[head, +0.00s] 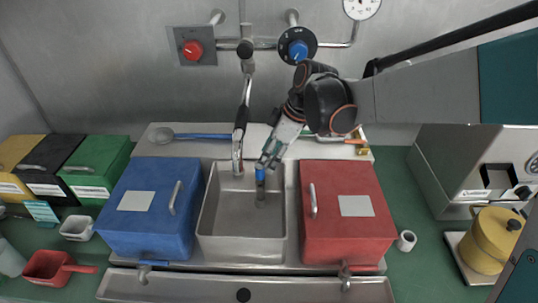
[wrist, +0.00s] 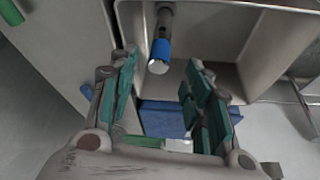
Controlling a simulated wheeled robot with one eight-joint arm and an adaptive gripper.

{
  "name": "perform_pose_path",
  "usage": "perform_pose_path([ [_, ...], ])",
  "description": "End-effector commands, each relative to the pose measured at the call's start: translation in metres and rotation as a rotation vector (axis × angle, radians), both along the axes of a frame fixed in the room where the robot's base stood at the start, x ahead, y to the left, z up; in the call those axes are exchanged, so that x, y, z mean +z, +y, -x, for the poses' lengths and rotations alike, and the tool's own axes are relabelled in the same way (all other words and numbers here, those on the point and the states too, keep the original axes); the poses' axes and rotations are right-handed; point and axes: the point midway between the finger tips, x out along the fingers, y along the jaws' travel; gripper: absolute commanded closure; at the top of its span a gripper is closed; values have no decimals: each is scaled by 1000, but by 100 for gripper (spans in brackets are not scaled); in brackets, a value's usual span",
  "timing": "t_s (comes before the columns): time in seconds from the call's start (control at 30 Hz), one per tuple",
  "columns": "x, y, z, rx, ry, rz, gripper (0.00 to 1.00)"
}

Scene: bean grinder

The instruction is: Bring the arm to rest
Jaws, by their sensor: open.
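My gripper (head: 270,160) is over the back part of the sink (head: 240,222), between the blue box and the red box. In the wrist view my gripper (wrist: 160,75) has its green-padded fingers spread apart. A grey cylinder with a blue band (wrist: 160,50) shows just beyond the fingertips and not between them. In the head view the grey and blue cylinder (head: 261,190) is in the sink, just below the fingertips. I cannot tell whether a finger touches it. My arm reaches in from the right.
A blue box (head: 150,215) and a red box (head: 348,225) flank the sink. The tap (head: 240,120) stands close left of my gripper. A blue-handled ladle (head: 190,136) lies behind. A yellow grinder (head: 488,240) stands at right, a red scoop (head: 52,268) at left.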

Motion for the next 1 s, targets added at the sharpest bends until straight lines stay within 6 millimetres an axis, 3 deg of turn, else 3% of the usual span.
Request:
perform_pose_path([
  [0.27,0,-1,0,-3,0,0,55],
  [0.37,6,-12,-1,-50,0,5,55],
  [0.53,30,-64,5,-281,-5,18,55],
  [0.8,61,-123,56,-606,-40,16,55],
  [1.0,72,-163,97,-840,-75,-8,55],
])
